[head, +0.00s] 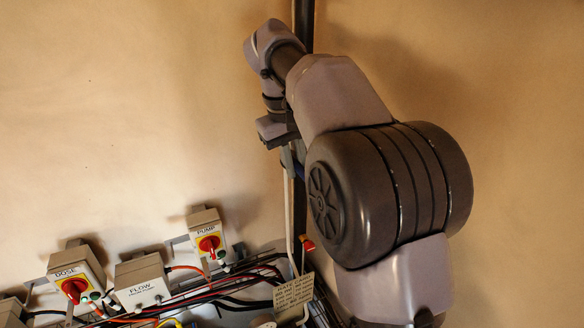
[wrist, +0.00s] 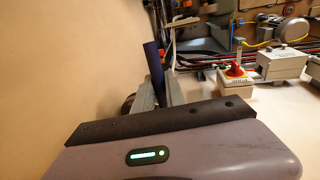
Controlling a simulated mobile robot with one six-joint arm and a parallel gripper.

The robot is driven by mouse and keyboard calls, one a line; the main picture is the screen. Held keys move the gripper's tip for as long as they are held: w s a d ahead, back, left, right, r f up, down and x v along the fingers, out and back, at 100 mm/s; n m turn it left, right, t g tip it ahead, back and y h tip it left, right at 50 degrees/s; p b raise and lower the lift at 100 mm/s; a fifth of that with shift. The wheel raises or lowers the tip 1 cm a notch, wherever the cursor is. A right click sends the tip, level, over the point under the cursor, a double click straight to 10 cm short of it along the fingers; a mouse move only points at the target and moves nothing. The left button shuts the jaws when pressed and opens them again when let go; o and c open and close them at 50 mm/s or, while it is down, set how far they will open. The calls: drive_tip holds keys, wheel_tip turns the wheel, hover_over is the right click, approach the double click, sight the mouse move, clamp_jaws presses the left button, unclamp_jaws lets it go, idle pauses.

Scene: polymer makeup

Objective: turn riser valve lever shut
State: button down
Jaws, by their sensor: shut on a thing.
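The riser valve lever (wrist: 153,61) shows as a dark blue handle in the wrist view, rising from between my fingers. In the head view a small patch of its blue (head: 299,171) shows just below my gripper (head: 289,156). My gripper is shut on the lever; in the wrist view its grey fingers (wrist: 160,92) stand beyond the broad gripper body, which hides their lower parts. The valve body and the exact angle of the lever are hidden by my arm and gripper.
A dark vertical riser (head: 303,22) runs up the tan wall behind my arm. At lower left are the PUMP box (head: 206,232), the DOSE box (head: 76,268) and the FLOW box (head: 142,281), with cables. A paper tag (head: 293,292) hangs below. The upper left wall is clear.

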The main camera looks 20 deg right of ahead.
drive_tip(key=shift+r+g, duration=0.35)
drive_tip(key=shift+g, duration=0.15)
drive_tip(key=shift+s, duration=0.1)
drive_tip(key=c, duration=1.5)
unclamp_jaws()
drive_tip(key=shift+o, duration=0.6)
drive_tip(key=shift+s+d+r, duration=0.1)
drive_tip(key=shift+s, duration=0.2)
drive_tip(key=shift+w, duration=0.15)
